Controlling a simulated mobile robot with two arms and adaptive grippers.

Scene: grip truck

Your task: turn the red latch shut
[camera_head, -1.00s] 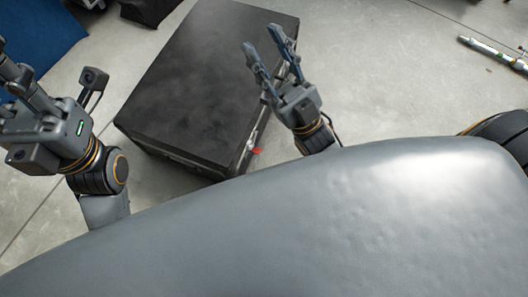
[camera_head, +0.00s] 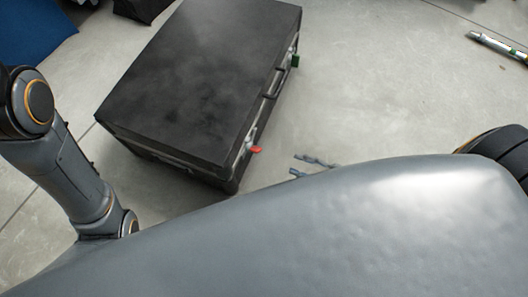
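The red latch (camera_head: 257,150) sticks out from the right side of a black case (camera_head: 205,75), near its front corner. The case stands on the floor with its lid down. A green latch (camera_head: 295,61) shows on the same side, farther back. My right gripper (camera_head: 304,164) shows only as two grey fingertips past the edge of my body, right of the red latch and apart from it. The fingertips are spread apart with nothing seen between them; the rest is hidden. My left arm comes in at the left, but its gripper is not seen.
The grey concrete floor (camera_head: 390,90) right of the case is clear. A metal tube-like tool (camera_head: 498,46) lies at the far right. A blue panel (camera_head: 35,28) stands at the top left, with a dark object (camera_head: 142,8) behind the case.

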